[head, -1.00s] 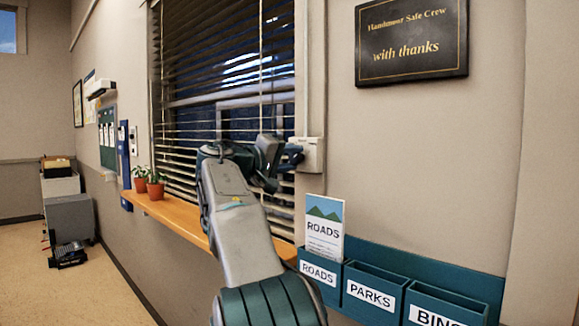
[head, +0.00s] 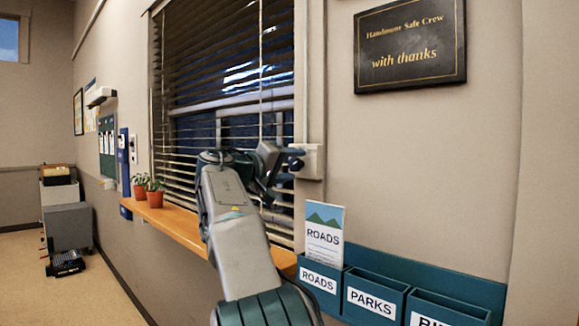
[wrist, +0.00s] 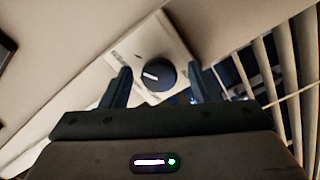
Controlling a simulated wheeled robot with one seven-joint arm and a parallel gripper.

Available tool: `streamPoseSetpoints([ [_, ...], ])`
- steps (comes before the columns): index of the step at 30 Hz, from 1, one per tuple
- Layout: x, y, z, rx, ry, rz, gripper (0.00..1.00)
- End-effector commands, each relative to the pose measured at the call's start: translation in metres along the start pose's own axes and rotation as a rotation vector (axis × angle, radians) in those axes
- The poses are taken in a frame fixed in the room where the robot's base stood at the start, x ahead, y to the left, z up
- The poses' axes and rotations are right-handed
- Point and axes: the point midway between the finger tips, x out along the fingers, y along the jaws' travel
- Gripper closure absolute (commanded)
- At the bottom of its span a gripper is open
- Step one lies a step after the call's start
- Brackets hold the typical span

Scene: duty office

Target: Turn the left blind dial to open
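The blind dial is a dark round knob (wrist: 155,75) with a white pointer line, on a pale wall box (wrist: 125,48) in the wrist view. In the head view the box (head: 313,161) is fixed at the right edge of the window frame; the arm's end hides its knob. My gripper (wrist: 160,84) is open, with one finger on each side of the knob in the wrist view. I see gaps between the fingers and the knob. In the head view my gripper (head: 293,160) is right at the box. The blind (head: 225,75) has dark horizontal slats with gaps between them.
A wooden sill (head: 178,222) with two potted plants (head: 154,196) runs below the blind. Teal wall bins (head: 373,294) with a ROADS leaflet (head: 323,238) are below the box. A dark plaque (head: 410,45) hangs at upper right. Bare wall lies between plaque and bins.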

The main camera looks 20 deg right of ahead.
Motion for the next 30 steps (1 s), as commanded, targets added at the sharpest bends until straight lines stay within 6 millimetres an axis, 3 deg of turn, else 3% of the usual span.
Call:
streamPoseSetpoints([
  [5,-0.001,0.001,-0.001,0.0,0.002,0.0,0.44],
  [10,-0.017,0.0,-0.001,0.0,0.005,-0.001,0.44],
  [21,-0.097,0.0,-0.001,0.0,0.006,-0.002,0.44],
  [30,-0.135,0.0,0.0,0.0,0.001,0.0,0.44],
])
